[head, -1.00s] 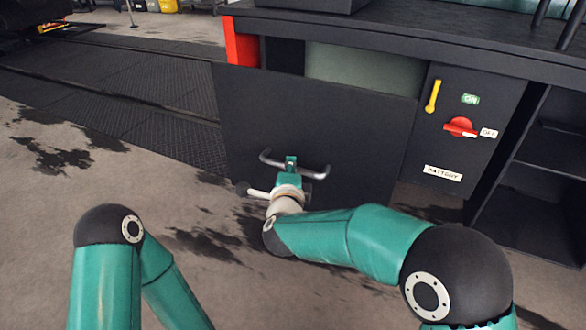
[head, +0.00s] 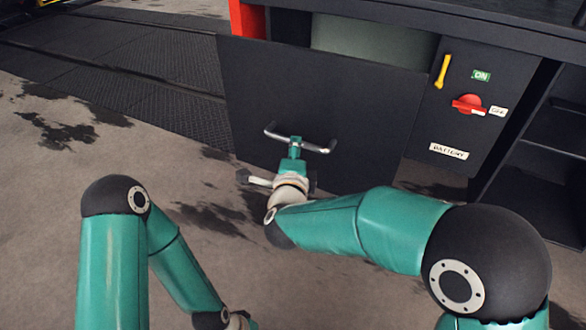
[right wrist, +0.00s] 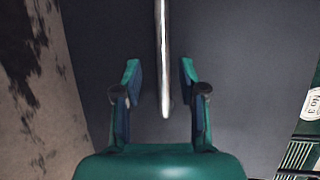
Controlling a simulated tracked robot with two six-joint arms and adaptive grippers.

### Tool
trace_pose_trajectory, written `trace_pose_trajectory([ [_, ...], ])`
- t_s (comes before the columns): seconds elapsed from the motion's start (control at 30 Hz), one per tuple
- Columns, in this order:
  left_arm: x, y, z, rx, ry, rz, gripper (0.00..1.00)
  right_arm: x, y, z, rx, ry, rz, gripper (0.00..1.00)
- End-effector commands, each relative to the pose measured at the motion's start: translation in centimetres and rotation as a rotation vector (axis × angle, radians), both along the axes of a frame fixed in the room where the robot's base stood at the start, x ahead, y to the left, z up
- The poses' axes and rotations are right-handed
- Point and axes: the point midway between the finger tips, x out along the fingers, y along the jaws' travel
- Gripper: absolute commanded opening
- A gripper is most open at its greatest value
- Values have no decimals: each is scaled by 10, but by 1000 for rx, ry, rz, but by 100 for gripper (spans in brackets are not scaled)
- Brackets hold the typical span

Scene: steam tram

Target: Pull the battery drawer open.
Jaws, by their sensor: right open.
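The battery drawer's dark front panel (head: 320,95) stands out from the cabinet, with a gap behind its top edge where a grey-green box (head: 370,40) shows. A silver bar handle (head: 322,147) is on the panel. My right gripper (head: 295,143) is at the middle of the handle. In the right wrist view, the handle bar (right wrist: 162,50) runs between the open fingers of my right gripper (right wrist: 160,85), with gaps on both sides. My left arm is at the lower left of the head view; its gripper is out of frame.
Right of the drawer are a yellow lever (head: 442,72), a red switch (head: 468,104) and a BATTERY label (head: 449,151). Open dark shelves (head: 530,200) stand at the far right. The stained floor (head: 60,200) at left is clear.

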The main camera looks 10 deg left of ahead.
Motion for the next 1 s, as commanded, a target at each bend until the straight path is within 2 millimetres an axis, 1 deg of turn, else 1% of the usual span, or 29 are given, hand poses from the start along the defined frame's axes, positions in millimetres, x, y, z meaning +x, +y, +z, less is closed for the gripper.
trace_pose_trajectory([
  [0.03,0,0,0,0,0,0,39,-11,0,3,-1,0,4,41],
  [0.2,0,0,0,0,0,0,39,-45,-3,8,-1,0,3,41],
  [0.3,0,0,0,0,0,0,39,-59,-5,11,-1,1,2,41],
  [0.4,0,0,0,0,0,0,39,-69,-6,12,-1,1,1,41],
  [0.57,0,0,0,0,0,0,39,-75,-7,12,0,2,0,41],
  [1.0,0,0,-1,0,0,0,39,-74,-7,12,0,2,-1,41],
])
